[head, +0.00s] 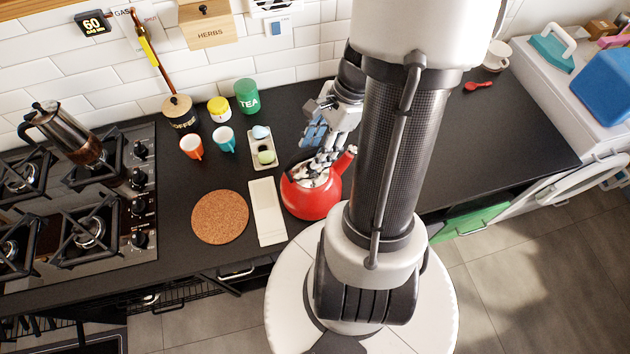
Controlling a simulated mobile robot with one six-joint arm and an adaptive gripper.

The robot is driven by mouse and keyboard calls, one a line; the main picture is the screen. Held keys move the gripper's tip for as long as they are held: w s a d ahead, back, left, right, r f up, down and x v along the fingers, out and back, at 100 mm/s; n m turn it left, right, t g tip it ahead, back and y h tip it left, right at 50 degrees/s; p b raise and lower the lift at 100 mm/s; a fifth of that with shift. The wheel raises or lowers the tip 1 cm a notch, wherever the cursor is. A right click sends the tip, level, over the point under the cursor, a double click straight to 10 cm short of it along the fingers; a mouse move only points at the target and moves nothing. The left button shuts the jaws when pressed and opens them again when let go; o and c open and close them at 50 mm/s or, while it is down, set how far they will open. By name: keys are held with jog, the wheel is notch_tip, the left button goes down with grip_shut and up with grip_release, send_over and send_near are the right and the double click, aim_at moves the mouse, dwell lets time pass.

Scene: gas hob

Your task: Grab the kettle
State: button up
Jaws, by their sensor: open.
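A red kettle (309,199) stands on the dark counter, just left of my arm. Its spout (345,160) points up and to the right. My gripper (322,168) is open at the top of the kettle, with its fingers pointing down around the handle area. The fingers cover most of the handle, and I cannot tell whether they touch it.
A white rectangular dish (267,212) and a round cork mat (220,217) lie left of the kettle. Behind are a small tray (262,155), an orange cup (191,146), a teal cup (224,139) and a green tea tin (246,96). The gas hob (130,215) is at left.

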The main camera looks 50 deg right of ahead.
jog(key=shift+x, duration=1.1)
jog(key=shift+c, duration=0.5)
grip_shut()
